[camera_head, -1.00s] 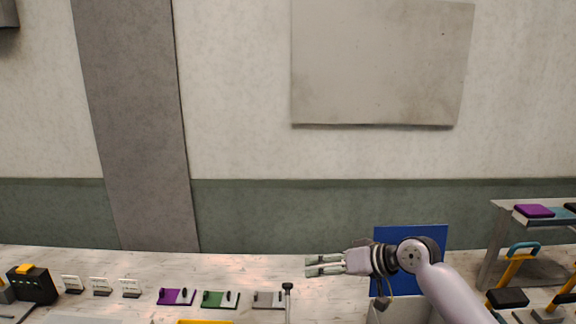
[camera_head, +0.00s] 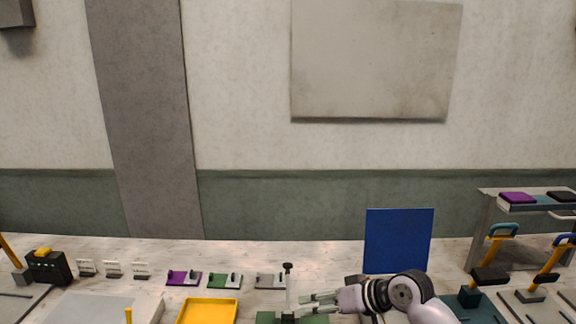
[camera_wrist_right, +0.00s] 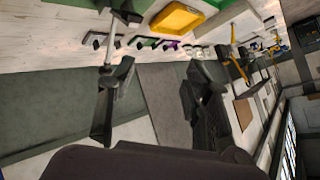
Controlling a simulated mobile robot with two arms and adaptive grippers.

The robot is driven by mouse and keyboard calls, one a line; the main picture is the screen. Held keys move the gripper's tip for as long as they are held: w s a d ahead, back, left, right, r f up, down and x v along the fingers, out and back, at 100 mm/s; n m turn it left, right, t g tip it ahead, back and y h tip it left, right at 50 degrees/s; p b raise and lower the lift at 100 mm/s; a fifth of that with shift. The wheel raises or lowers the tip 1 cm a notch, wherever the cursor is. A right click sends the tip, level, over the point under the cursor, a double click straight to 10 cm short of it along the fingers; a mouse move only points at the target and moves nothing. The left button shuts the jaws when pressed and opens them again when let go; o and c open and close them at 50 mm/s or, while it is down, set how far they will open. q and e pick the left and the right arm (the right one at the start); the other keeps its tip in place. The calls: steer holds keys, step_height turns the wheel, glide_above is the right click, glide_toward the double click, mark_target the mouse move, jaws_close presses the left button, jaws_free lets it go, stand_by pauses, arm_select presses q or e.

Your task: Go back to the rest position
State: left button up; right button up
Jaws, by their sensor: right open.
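My right gripper (camera_head: 318,303) is in the lower middle of the head view, pointing left. Its two fingers are apart with nothing between them. It is in front of the blue panel (camera_head: 398,240) and close to a thin upright post with a dark knob (camera_head: 288,268); I cannot tell whether they touch. In the right wrist view the dark fingers (camera_wrist_right: 160,100) are spread wide, with wall and floor showing between them. My left gripper is not in view.
A yellow tray (camera_head: 208,311) lies at the front. Purple (camera_head: 183,278), green (camera_head: 225,281) and grey (camera_head: 270,281) die plates stand in a row behind it. A dark box (camera_head: 47,267) is at the left. Presses with yellow levers (camera_head: 493,262) and a shelf (camera_head: 535,200) are at the right.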

steer(key=s+d+f+h, duration=0.2)
steer(key=s+f+h, duration=0.1)
steer(key=s+f, duration=1.2)
steer(key=s+d+m+g+h, duration=0.1)
steer(key=s+d+h, duration=0.2)
steer(key=s+d, duration=0.5)
steer(key=s+d+m+g+h, duration=0.1)
steer(key=s+d+h, duration=0.15)
steer(key=s, duration=0.85)
step_height(320, 180, down, 32)
steer(key=s+g+b, duration=0.2)
steer(key=b, duration=0.4)
arm_select(q)
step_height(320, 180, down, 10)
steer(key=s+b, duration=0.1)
steer(key=b, duration=0.3)
arm_select(e)
steer(key=s+d+f, duration=0.2)
steer(key=s+f, duration=0.6)
steer(key=f, duration=0.2)
steer(key=s+d+f, duration=0.2)
steer(key=s+f, duration=0.7)
steer(key=f, duration=0.2)
steer(key=shift+g, duration=0.4)
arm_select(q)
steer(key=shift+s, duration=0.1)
arm_select(e)
steer(key=shift+s, duration=0.1)
